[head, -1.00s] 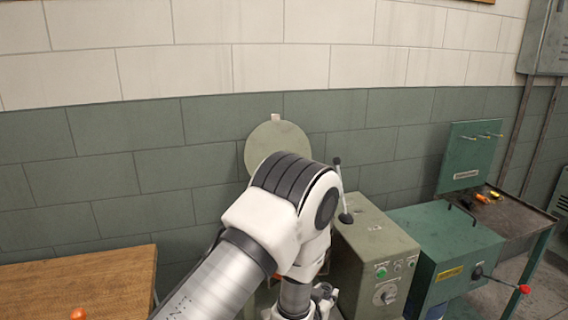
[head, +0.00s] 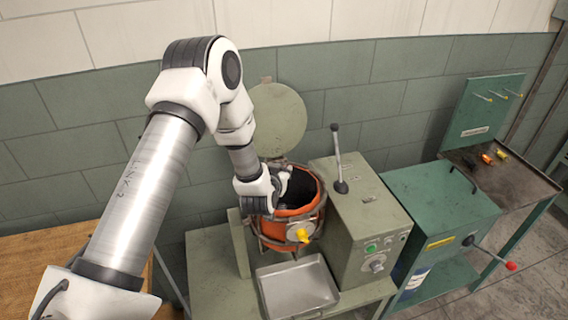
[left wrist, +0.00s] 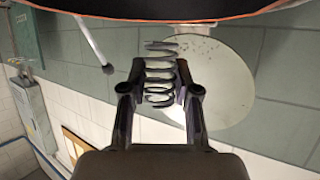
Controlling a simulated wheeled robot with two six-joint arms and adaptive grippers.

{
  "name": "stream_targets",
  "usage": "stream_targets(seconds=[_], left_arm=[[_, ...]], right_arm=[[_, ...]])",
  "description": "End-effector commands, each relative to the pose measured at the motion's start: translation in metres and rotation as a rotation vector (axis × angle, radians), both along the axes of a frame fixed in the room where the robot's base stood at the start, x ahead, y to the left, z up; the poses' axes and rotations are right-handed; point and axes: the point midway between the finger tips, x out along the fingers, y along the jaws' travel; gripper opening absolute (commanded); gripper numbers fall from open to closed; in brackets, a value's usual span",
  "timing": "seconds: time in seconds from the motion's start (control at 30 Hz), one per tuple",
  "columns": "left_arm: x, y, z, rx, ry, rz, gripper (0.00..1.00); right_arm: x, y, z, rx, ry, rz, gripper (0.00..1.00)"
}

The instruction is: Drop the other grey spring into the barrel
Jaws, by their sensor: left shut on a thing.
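The orange barrel (head: 272,230) stands open on a grey-green machine bench, its round lid (head: 279,118) raised behind it. My left gripper (head: 280,186) is at the barrel's mouth, over the opening in the head view. In the left wrist view, my left gripper (left wrist: 160,88) is shut on a grey coil spring (left wrist: 160,72), held between its two fingertips. The orange barrel rim (left wrist: 190,17) crosses the top of that view. The spring cannot be made out in the head view. My right gripper is not in view.
Right of the barrel is a grey-green control box (head: 345,232) with an upright black-knobbed lever (head: 338,158). A metal tray (head: 297,286) sits in front. A yellow tap (head: 303,236) sticks out of the barrel's front. A green cabinet (head: 440,210) stands further right.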

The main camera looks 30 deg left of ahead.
Motion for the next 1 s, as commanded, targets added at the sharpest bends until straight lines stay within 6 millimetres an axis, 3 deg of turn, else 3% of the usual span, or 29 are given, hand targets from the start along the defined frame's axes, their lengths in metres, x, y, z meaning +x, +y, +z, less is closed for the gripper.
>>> stream_targets(seconds=[0.3, 0.63, 0.67, 0.7, 0.73, 1.0], left_arm=[[0.0, -0.001, -0.048, 0.001, 0.0, -0.001, 0.0], [0.0, -0.001, -0.051, 0.0, -0.001, -0.001, 0.0], [0.0, -0.001, -0.051, 0.0, -0.001, -0.001, 0.38], [0.0, -0.001, -0.051, 0.0, -0.001, -0.001, 0.52], [0.0, -0.001, -0.051, 0.0, -0.001, -0.001, 0.6], [0.0, -0.001, -0.052, 0.0, 0.0, -0.001, 0.6]], right_arm=[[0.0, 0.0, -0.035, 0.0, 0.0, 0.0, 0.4], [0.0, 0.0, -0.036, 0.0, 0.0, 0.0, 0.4], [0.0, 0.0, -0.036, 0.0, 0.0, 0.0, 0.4], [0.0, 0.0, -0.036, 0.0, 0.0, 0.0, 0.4], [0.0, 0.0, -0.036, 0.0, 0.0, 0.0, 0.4], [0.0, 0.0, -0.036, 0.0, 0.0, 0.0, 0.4]])
